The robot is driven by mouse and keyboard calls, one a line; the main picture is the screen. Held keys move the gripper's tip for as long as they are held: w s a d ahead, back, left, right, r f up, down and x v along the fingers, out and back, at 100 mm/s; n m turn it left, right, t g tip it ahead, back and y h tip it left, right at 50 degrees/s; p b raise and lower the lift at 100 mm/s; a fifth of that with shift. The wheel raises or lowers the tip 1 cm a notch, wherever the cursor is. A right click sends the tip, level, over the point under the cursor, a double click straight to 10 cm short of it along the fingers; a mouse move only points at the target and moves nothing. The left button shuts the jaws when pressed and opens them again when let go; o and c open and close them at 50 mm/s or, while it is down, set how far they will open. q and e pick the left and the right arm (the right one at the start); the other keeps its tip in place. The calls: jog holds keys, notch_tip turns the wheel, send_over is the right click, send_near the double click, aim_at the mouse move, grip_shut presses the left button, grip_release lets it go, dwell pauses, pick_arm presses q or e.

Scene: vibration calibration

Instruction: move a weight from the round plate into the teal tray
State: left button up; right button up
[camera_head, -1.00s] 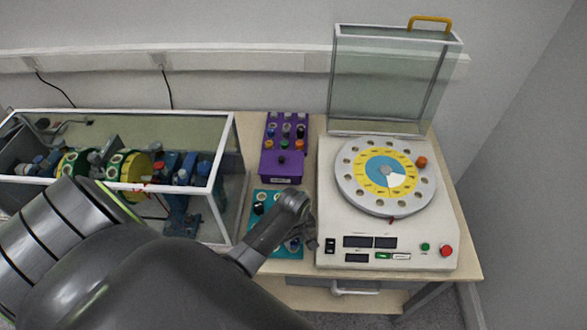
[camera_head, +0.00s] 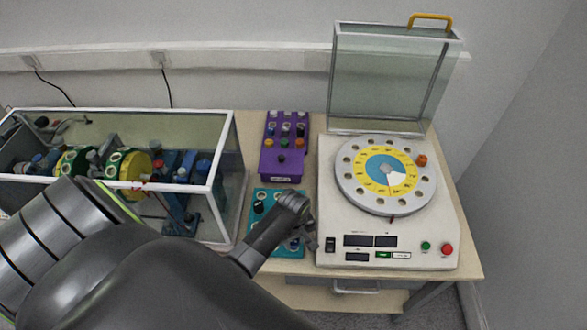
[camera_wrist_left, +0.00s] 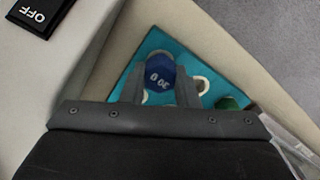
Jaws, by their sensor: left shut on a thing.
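The teal tray (camera_head: 272,197) lies on the table left of the white machine, partly behind my left arm. A dark weight (camera_head: 258,207) stands in it. My left gripper (camera_head: 309,240) is over the tray's right side, beside the machine. In the left wrist view, the gripper (camera_wrist_left: 160,88) is shut on a blue weight (camera_wrist_left: 160,70) marked 30 G, seen against the teal tray (camera_wrist_left: 150,42). I cannot tell whether the weight touches the tray. A green weight (camera_wrist_left: 230,103) shows to the right. The round plate (camera_head: 348,190) carries an orange weight (camera_head: 421,160). My right gripper is out of view.
The white machine (camera_head: 430,225) stands close to the right of the gripper, its clear lid (camera_head: 385,80) raised. A purple rack (camera_head: 282,160) with several weights stands behind the tray. A glass-walled case (camera_head: 228,150) stands to the left.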

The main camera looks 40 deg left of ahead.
pick_arm(q)
jog(key=shift+f, duration=0.4)
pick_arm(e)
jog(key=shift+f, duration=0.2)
pick_arm(q)
jog(key=o, duration=1)
